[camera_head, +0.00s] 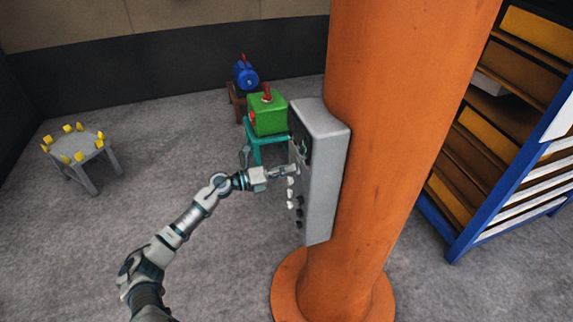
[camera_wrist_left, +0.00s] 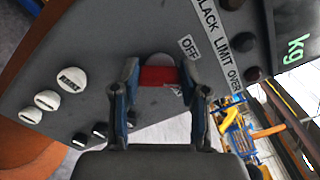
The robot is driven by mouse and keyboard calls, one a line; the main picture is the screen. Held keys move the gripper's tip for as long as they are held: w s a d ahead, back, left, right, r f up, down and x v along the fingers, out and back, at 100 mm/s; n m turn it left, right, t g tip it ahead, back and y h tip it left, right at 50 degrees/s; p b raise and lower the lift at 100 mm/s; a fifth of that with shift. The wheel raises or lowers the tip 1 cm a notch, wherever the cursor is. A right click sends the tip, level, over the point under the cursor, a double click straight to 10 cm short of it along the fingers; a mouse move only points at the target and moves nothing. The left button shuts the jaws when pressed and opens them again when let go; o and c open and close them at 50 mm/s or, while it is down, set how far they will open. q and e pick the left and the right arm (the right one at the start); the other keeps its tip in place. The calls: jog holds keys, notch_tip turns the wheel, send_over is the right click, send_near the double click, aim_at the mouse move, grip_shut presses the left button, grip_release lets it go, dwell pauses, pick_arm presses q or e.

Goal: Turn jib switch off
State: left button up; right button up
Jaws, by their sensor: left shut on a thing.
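The grey control box (camera_head: 326,175) is fixed to the orange jib column (camera_head: 400,120). My left gripper (camera_head: 294,170) reaches the box's left-hand face. In the left wrist view, my left gripper (camera_wrist_left: 160,76) is shut on the red switch handle (camera_wrist_left: 158,76), with one finger on each side of it. The handle lies crosswise between the fingers, against a round grey base partly hidden behind it. An OFF label (camera_wrist_left: 189,47) is on the panel just up and right of the handle. My right gripper is in neither view.
Knobs and white buttons, one marked RESET (camera_wrist_left: 71,80), sit close beside the fingers on the panel. A green machine (camera_head: 267,115) on a teal stand is behind the box. A stool with yellow pieces (camera_head: 86,147) stands left; a blue shelf rack (camera_head: 470,190) stands right.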

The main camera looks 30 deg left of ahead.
pick_arm(q)
jog(key=shift+w+a+n+p, duration=0.1)
jog(key=shift+a+n+p, duration=0.05)
jog(key=shift+n+p, duration=3.3)
jog(key=shift+n, duration=0.35)
jog(key=o, duration=0.9)
jog(key=shift+c, duration=0.2)
jog(key=shift+o, duration=1.4)
jog(key=shift+f, duration=0.15)
jog(key=shift+w+f, duration=0.1)
jog(key=shift+w, duration=0.1)
